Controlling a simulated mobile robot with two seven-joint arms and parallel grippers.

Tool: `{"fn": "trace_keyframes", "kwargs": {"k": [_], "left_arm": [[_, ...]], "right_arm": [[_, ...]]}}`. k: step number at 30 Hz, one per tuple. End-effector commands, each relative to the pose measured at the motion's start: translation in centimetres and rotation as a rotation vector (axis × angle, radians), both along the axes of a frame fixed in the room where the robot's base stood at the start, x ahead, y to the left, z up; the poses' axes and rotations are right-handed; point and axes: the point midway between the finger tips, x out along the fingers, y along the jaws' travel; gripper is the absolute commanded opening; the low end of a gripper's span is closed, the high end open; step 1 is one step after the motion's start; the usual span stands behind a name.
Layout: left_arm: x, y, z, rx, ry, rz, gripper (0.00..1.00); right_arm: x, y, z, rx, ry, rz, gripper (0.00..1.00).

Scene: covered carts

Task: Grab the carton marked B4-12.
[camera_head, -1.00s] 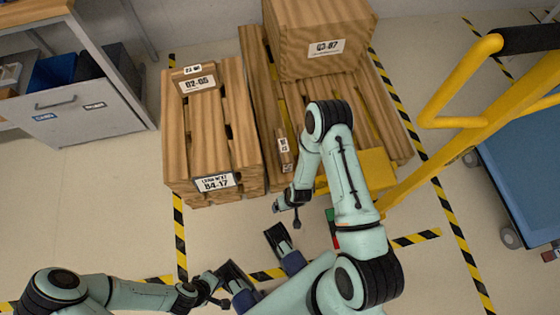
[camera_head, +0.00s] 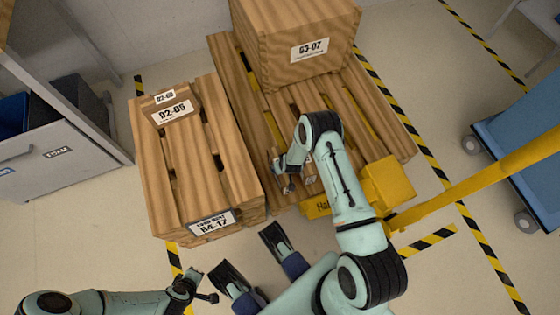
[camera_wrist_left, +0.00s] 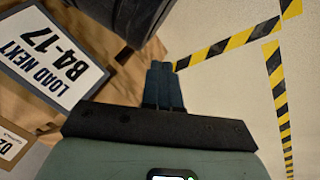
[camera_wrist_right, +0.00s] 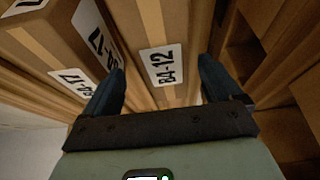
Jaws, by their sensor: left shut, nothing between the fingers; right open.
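The carton marked B4-12 (camera_wrist_right: 166,62) is brown with a white label and stands in the middle of the right wrist view. My right gripper (camera_wrist_right: 160,88) is open, with a finger towards each side of this carton. I cannot tell whether the fingers touch it. In the head view my right gripper (camera_head: 286,182) is over the front of the right pallet, and my arm and gripper largely hide the carton there. My left gripper (camera_head: 208,288) is shut and empty near the floor, in front of the left pallet; its closed fingers (camera_wrist_left: 163,85) show in the left wrist view.
Cartons with B4-17 labels (camera_wrist_right: 72,80) stand close left of B4-12. The left pallet (camera_head: 205,180) bears a B4-17 sign (camera_head: 212,222) and a D2-05 carton (camera_head: 172,112). A G3-07 crate (camera_head: 300,48) stands behind. A yellow handle (camera_head: 480,180) is at right.

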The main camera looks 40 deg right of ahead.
Motion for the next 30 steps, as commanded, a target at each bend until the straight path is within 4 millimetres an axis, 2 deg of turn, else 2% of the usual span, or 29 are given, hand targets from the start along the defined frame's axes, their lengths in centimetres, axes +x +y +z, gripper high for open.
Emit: {"fn": "trace_keyframes", "kwargs": {"k": [12,22,29,30], "left_arm": [[-4.4,0.7,-4.0,-0.007,0.149,0.009,0.00],[-4.9,0.7,-4.2,-0.009,0.165,0.011,0.00],[-4.9,0.7,-4.2,-0.009,0.165,0.010,0.00],[-4.9,0.7,-4.2,-0.009,0.165,0.010,0.00]], "right_arm": [[2.0,-0.1,-4.4,0.000,0.000,0.000,0.92],[2.2,-0.2,-4.7,0.000,0.000,0.000,0.92],[2.2,-0.2,-4.7,0.000,0.000,0.000,0.17],[2.2,-0.2,-4.7,0.000,0.000,0.000,0.04]]}}
